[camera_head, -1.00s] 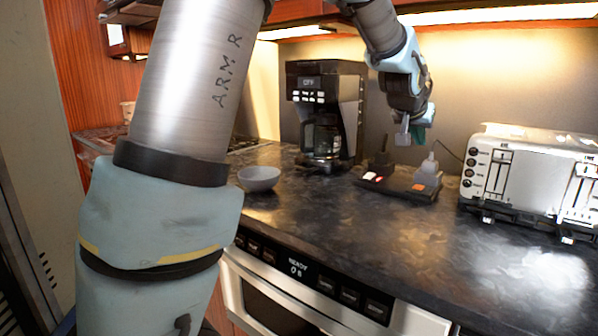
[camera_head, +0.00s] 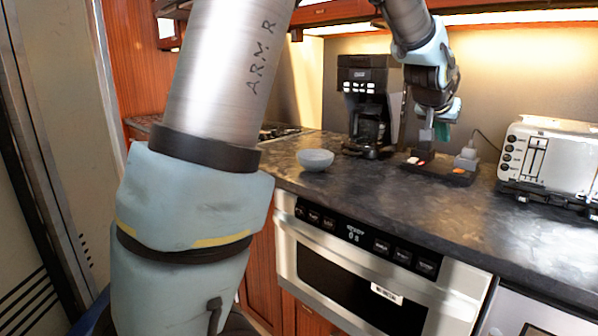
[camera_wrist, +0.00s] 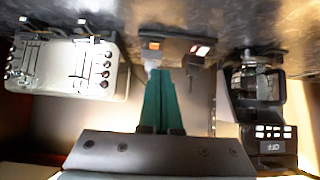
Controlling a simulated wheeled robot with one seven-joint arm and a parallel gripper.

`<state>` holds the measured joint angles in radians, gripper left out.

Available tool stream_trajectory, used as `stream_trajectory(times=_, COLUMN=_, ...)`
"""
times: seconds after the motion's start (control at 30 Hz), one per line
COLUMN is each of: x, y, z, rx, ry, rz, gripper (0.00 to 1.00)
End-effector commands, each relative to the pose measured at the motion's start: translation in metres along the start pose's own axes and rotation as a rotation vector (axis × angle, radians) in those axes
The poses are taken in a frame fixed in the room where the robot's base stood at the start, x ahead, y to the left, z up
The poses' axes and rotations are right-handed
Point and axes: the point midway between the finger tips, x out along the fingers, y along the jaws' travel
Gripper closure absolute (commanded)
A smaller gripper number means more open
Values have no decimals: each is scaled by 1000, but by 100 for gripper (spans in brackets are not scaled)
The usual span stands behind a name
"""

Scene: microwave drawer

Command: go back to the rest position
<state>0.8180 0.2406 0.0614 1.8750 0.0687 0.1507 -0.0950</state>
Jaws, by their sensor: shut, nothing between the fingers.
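My gripper (camera_head: 438,128) hangs in the air above the back of the counter, between the coffee maker and the toaster. It is shut and empty. In the wrist view its teal fingers (camera_wrist: 161,100) lie side by side. The microwave drawer (camera_head: 345,278) is built in below the counter and is closed, with a dark window and a control strip. The lower part of my arm fills the left middle of the head view and hides part of the cabinets.
The dark counter (camera_head: 400,205) holds a grey bowl (camera_head: 315,160), a black coffee maker (camera_head: 367,105), a black tray (camera_head: 440,172) with small items, and a white toaster (camera_head: 550,158). The tray lies near my gripper. A tall pale panel (camera_head: 55,130) stands at the left.

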Motion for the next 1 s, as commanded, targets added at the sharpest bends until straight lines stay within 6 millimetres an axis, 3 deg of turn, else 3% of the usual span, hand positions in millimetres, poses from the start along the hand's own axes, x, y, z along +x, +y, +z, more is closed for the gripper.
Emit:
stream_trajectory(times=0.37, x=-11, y=-57, z=48, rx=-64, ry=-105, rz=-70, gripper=100)
stream_trajectory(times=0.57, x=-30, y=-104, z=97, rx=-130, ry=-203, rz=-128, gripper=100)
stream_trajectory(times=0.67, x=-47, y=-133, z=134, rx=-181, ry=-274, rz=-168, gripper=100)
stream_trajectory(times=0.8, x=-89, y=-175, z=210, rx=-295, ry=-415, rz=-233, gripper=100)
stream_trajectory(times=1.0, x=-156, y=-197, z=313, rx=-464, ry=-604, rz=-294, gripper=100)
